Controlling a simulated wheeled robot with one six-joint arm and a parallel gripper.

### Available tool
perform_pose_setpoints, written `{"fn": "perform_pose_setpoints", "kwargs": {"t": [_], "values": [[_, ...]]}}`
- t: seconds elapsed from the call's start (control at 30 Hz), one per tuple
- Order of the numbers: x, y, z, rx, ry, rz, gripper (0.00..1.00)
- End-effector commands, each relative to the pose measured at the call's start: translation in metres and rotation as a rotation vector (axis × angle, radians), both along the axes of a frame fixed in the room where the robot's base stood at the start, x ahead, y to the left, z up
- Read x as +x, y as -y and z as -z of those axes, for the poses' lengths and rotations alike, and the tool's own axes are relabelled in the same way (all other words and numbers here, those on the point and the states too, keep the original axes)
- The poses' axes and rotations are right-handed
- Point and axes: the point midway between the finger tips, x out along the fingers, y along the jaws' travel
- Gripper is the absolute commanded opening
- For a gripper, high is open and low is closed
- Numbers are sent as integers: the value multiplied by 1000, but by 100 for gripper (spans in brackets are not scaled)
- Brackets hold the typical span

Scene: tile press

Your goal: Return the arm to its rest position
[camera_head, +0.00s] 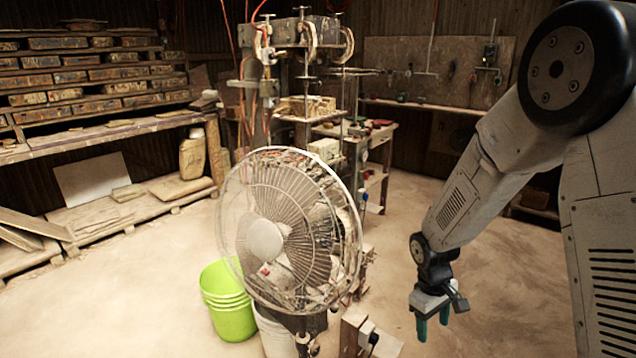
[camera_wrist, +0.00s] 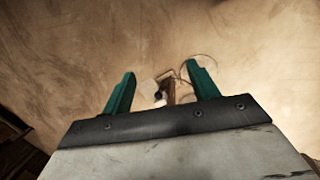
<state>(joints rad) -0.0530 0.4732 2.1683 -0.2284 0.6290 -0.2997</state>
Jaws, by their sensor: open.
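My gripper (camera_head: 432,328) hangs from my bent arm at the right of the head view, pointing down above the dusty floor. In the wrist view its two green fingers (camera_wrist: 160,90) stand apart with nothing held between them. Floor shows beyond them, with a small pale and dark object (camera_wrist: 162,93) far below that I cannot identify clearly.
A large caged fan (camera_head: 290,232) stands at the centre, left of my gripper. A green bucket (camera_head: 229,305) stands beside it. The press (camera_head: 300,35) and a workbench (camera_head: 378,140) are behind. Wooden shelves (camera_head: 95,85) line the left wall. Floor near my gripper is mostly clear.

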Motion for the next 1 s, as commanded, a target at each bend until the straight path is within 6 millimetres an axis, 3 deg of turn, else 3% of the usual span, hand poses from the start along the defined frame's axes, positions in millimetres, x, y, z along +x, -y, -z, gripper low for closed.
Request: {"fn": "perform_pose_setpoints", "kwargs": {"t": [0.03,0.1,0.4,0.7,0.8,1.0], "values": [[-15,2,-27,-6,-6,55,60],[-37,3,-57,-14,-26,132,60],[-138,3,-162,-16,-70,399,60],[-228,-3,-226,42,-14,528,60],[-247,-5,-240,74,51,536,60],[-264,-3,-263,119,195,540,60]]}}
